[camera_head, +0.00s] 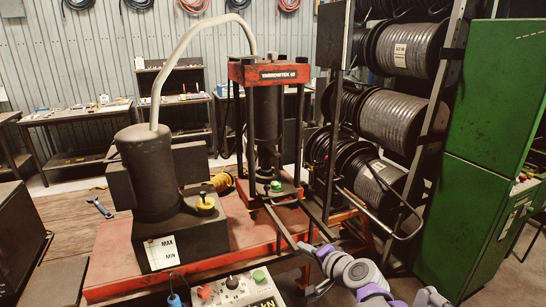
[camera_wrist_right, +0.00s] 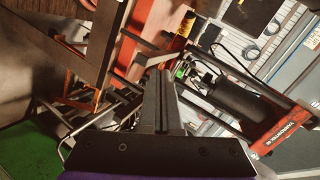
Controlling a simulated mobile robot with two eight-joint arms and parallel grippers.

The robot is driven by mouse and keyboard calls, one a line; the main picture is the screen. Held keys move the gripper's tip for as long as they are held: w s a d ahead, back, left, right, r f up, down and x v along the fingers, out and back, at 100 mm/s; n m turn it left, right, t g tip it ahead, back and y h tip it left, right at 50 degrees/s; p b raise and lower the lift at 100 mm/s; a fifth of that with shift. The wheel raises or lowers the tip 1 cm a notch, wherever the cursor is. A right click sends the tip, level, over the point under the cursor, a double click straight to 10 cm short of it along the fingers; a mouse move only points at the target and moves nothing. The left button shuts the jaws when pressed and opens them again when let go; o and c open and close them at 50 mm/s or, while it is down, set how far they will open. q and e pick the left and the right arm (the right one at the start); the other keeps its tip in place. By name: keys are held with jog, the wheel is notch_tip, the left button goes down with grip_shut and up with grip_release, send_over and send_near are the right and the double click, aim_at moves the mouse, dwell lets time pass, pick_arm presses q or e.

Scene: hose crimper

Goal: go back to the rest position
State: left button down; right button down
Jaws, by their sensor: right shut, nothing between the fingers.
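My right arm comes in at the lower right of the head view. Its right gripper (camera_head: 272,214) points up and left, in front of the lower part of the red and black hose crimper (camera_head: 268,100). I cannot tell whether the fingertips touch it. In the right wrist view, the long dark fingers of the right gripper (camera_wrist_right: 160,75) lie together with nothing between them. The crimper (camera_wrist_right: 278,125) shows tilted at the right of that view. My left gripper is not in view.
A dark pump unit (camera_head: 150,165) with a pale hose stands left of the crimper on the red bench (camera_head: 110,260). A control box (camera_head: 240,290) sits at the front. Hose reels (camera_head: 405,48) and a green cabinet (camera_head: 495,110) stand right. A wrench (camera_head: 100,207) lies left.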

jog(key=s+d+f+n+g+h, duration=0.2)
jog(key=s+f+n, duration=0.1)
jog(key=s, duration=0.7)
jog(key=s+d+f+n+g+h, duration=0.1)
jog(key=s+d+f+n+g, duration=0.1)
jog(key=s+f, duration=0.4)
jog(key=s+d+f+n+g+h, duration=0.2)
jog(key=s+d+f+n, duration=0.1)
jog(key=s, duration=1.1)
notch_tip(320, 180, down, 2)
jog(key=shift+f+n+h, duration=0.15)
jog(key=shift+n+h, duration=0.15)
jog(key=shift+n, duration=0.4)
